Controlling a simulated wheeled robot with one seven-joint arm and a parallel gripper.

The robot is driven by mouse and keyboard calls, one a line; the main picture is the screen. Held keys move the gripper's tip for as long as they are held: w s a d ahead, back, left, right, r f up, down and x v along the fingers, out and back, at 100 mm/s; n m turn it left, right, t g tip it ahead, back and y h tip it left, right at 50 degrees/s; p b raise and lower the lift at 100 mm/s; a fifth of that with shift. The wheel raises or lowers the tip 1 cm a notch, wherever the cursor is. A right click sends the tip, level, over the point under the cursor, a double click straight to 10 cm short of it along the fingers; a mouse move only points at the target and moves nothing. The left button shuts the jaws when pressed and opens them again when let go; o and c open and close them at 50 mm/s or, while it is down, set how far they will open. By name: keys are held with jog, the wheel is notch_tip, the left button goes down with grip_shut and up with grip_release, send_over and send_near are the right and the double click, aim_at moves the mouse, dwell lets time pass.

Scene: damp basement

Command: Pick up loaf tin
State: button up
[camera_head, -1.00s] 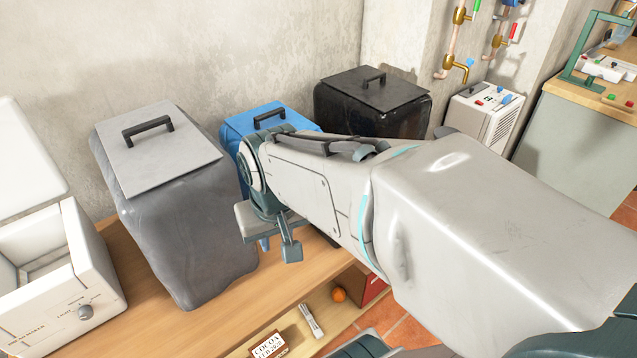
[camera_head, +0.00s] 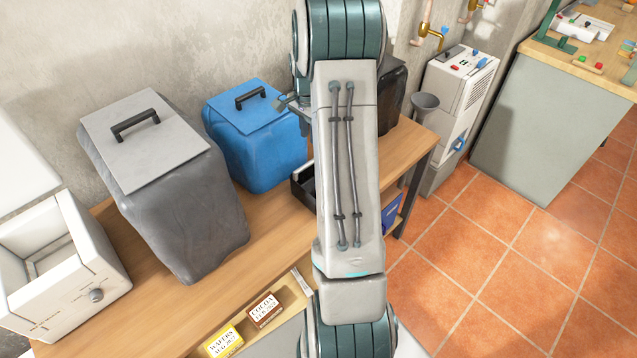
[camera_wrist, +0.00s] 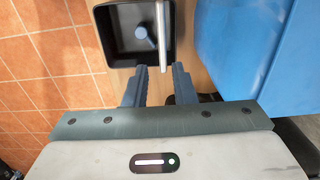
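A dark, open-topped rectangular tin (camera_head: 303,190), which looks like the loaf tin, sits on the wooden bench right of the blue bin, partly hidden by my arm. In the wrist view the tin (camera_wrist: 104,35) lies just beyond my fingers, its dark inside facing me. A blue-grey rounded object (camera_wrist: 143,35) shows inside it, and a pale narrow bar (camera_wrist: 161,40) crosses its right part. My gripper (camera_wrist: 162,68) is open, with a gap between the two fingers and nothing held. The fingertips appear near the tin's close rim; I cannot tell whether they touch it.
The blue lidded bin (camera_head: 253,140) stands close beside the tin. A grey lidded bin (camera_head: 170,190) and a white machine (camera_head: 75,265) are farther left. A black bin (camera_head: 392,95) is partly behind my arm. Cartons (camera_head: 264,309) sit on the lower shelf. Tiled floor (camera_head: 500,250) is clear at right.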

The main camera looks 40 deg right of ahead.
jog(key=f+b, duration=0.1)
jog(key=f, duration=0.2)
jog(key=f+b, duration=0.2)
jog(key=f, duration=0.1)
jog(key=f+b, duration=0.2)
jog(key=f, duration=0.1)
jog(key=shift+w+d, duration=0.1)
jog(key=shift+d, duration=0.15)
jog(key=b, duration=0.3)
send_over(303, 179)
jog(key=s+d, duration=0.1)
jog(key=s, duration=0.1)
jog(key=shift+s+f, duration=0.15)
jog(key=shift+f, duration=2.5)
jog(key=shift+f, duration=0.25)
grip_shut()
